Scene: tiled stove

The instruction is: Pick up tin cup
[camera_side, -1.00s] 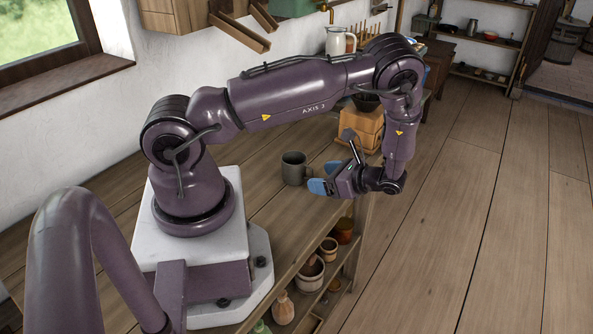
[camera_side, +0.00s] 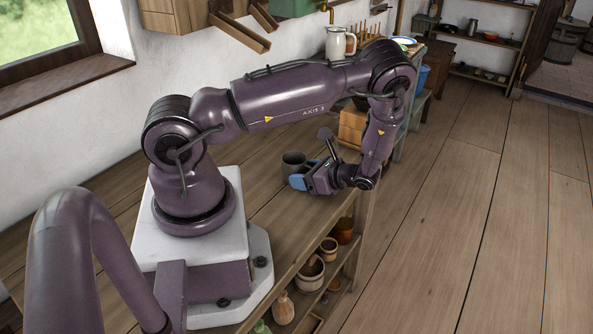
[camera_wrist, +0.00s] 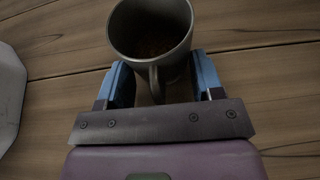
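The tin cup (camera_side: 292,161) is a dark grey mug standing upright on the wooden worktop. In the wrist view the cup (camera_wrist: 150,30) is seen from above, with brownish contents or a brown bottom inside and its handle pointing toward my gripper. My gripper (camera_side: 305,177) is low at the cup's near side. In the wrist view its two blue fingers (camera_wrist: 160,80) are apart, one on each side of the handle. Their tips reach the cup's near wall; I cannot tell whether they touch it. Part of the cup is hidden behind a finger in the side view.
A wooden box (camera_side: 352,124) stands behind my gripper on the worktop (camera_side: 262,205). A white pitcher (camera_side: 338,43) stands farther back. Pots (camera_side: 310,272) sit on the shelf below the front edge. The worktop left of the cup is clear.

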